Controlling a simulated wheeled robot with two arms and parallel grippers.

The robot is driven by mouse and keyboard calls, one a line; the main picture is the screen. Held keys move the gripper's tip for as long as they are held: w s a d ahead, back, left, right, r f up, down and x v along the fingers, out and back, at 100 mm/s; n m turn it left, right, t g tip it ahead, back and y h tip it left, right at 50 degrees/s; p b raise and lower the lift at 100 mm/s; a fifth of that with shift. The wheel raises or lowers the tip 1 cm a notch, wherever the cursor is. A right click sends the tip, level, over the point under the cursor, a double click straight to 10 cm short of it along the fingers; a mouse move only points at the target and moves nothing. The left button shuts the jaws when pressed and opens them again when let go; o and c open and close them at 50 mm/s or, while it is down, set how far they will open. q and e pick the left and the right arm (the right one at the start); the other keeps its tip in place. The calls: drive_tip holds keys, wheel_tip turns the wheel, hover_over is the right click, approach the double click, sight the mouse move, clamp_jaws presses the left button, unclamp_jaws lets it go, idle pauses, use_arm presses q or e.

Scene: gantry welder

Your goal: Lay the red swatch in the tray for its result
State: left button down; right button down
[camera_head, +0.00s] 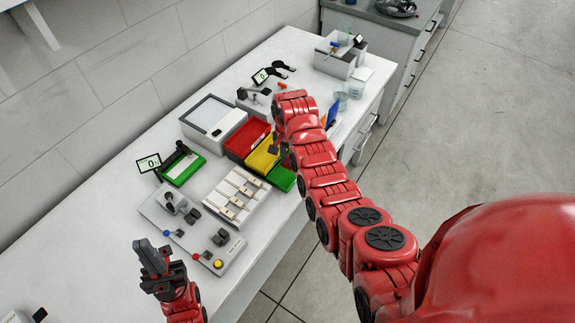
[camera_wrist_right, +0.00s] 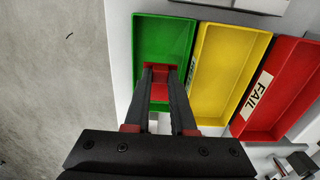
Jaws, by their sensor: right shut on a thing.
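The red swatch (camera_wrist_right: 160,90) is between the fingers of my right gripper (camera_wrist_right: 161,72); the fingers hide part of it. In the wrist view it overlaps the lower part of the green tray (camera_wrist_right: 185,28); its height above the tray floor is unclear. The yellow tray (camera_wrist_right: 228,70) and the red tray (camera_wrist_right: 288,85), labelled FAIL, lie to its right. In the head view my right gripper (camera_head: 279,149) hangs over the row of trays, and the swatch is not clear there. My left gripper (camera_head: 153,262) is at the bench's front left, its jaw gap unclear.
A white slotted rack (camera_head: 237,196) and a grey control panel (camera_head: 190,232) stand left of the trays. A white box (camera_head: 213,122) is behind them, with a small green-based device (camera_head: 181,165) to its left. The bench (camera_head: 285,45) has some bare room at the back.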

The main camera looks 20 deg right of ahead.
sight(287, 161)
wheel_tip(287, 161, down, 2)
drive_tip(key=shift+f+p, duration=0.15)
drive_tip(key=shift+p, duration=0.75)
drive_tip(key=shift+f, duration=0.6)
drive_tip(key=shift+f, duration=0.1)
drive_tip(key=shift+f+b, duration=0.55)
drive_tip(key=shift+f, duration=0.05)
drive_tip(key=c, duration=0.8)
unclamp_jaws()
drive_tip(key=shift+r, duration=0.1)
drive_tip(key=shift+o, duration=0.2)
